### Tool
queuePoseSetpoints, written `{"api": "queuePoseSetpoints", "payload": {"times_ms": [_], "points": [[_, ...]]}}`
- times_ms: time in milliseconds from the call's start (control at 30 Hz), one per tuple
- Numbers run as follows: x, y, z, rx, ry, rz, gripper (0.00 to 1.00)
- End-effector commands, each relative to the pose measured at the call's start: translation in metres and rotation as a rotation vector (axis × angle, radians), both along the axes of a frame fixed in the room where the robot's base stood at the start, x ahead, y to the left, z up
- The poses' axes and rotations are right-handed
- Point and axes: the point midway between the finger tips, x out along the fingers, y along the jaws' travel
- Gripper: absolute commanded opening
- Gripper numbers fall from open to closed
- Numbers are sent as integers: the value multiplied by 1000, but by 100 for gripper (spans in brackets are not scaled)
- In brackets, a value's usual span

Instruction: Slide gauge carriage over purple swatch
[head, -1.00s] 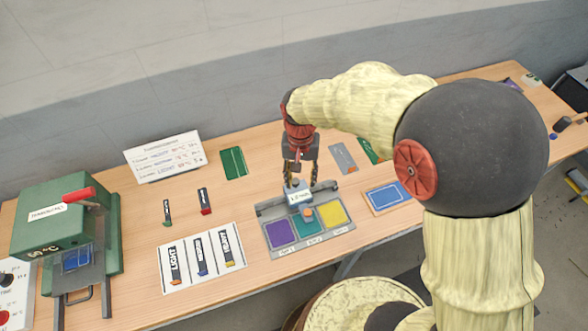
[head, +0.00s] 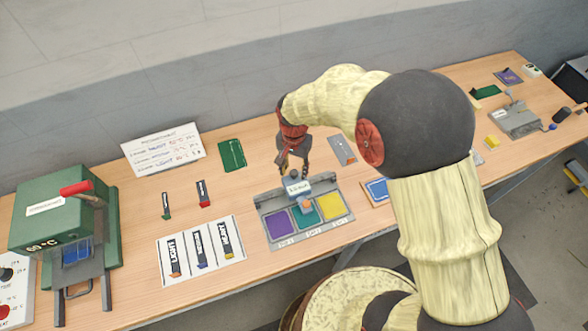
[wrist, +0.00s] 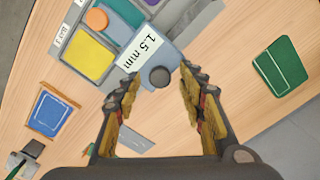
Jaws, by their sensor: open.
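The gauge carriage (head: 298,187) is a blue-grey block with a "1.5 mm" label, a dark knob and an orange disc. It sits on the grey gauge base (head: 264,204), over the teal swatch (head: 306,216) in the middle. The purple swatch (head: 280,225) lies left of it, and the yellow swatch (head: 329,206) lies right. My gripper (head: 292,174) is open just behind the carriage.
A green press (head: 62,200) stands at the far left. A white chart (head: 200,252) with labelled strips lies left of the gauge. Bare table lies between the chart and gauge.

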Motion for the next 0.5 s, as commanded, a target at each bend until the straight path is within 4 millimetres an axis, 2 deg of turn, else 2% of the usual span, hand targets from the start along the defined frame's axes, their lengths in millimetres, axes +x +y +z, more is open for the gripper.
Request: {"api": "queuePoseSetpoints", "payload": {"times_ms": [333,500], "points": [[0,0,-4,0,-1,0,40],[0,0,-4,0,-1,0,31]]}}
